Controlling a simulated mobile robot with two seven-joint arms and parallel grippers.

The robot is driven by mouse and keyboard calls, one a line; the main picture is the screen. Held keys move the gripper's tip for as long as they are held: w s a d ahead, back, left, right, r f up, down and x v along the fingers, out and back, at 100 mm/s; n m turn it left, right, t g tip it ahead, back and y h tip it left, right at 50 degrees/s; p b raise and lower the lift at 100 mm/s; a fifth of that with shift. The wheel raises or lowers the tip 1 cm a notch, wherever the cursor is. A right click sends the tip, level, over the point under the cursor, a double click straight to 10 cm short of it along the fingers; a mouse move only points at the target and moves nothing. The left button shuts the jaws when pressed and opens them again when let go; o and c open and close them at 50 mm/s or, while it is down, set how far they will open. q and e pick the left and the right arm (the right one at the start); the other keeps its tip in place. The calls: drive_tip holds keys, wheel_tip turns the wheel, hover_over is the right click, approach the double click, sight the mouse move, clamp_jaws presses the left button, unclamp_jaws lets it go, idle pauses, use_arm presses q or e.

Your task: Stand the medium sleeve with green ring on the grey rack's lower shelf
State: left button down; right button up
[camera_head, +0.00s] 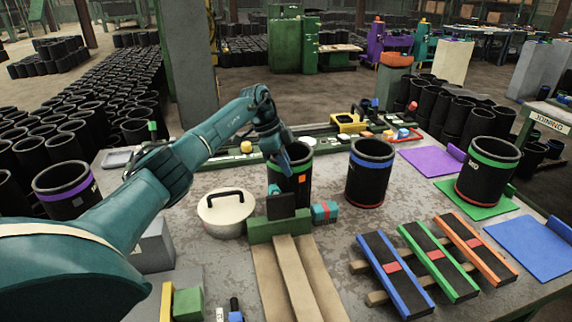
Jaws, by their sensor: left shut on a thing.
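A black sleeve with a green ring (299,183) and a small orange patch is upright near the middle of the table. My left gripper (281,168) is shut on its left rim from above. A green block with a dark plate hides part of its base, so I cannot tell if it touches the table. A larger-looking green-ringed sleeve (488,172) stands on a green mat at the right. A blue-ringed sleeve (369,178) stands between them. I cannot make out the grey rack or its lower shelf for certain. My right gripper is out of view.
A lidded pale pot (226,214) stands left of the held sleeve, and a teal box (324,211) lies to its right. Blue, green and orange bars (436,262) lie at front right. Purple (430,161) and blue (530,248) mats are at the right. A purple-ringed sleeve (68,191) is at left.

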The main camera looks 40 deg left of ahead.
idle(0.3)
use_arm(q)
drive_tip(key=c, duration=1.9)
unclamp_jaws()
drive_tip(key=shift+f, duration=0.1)
drive_tip(key=o, duration=0.3)
drive_tip(key=shift+o, duration=0.2)
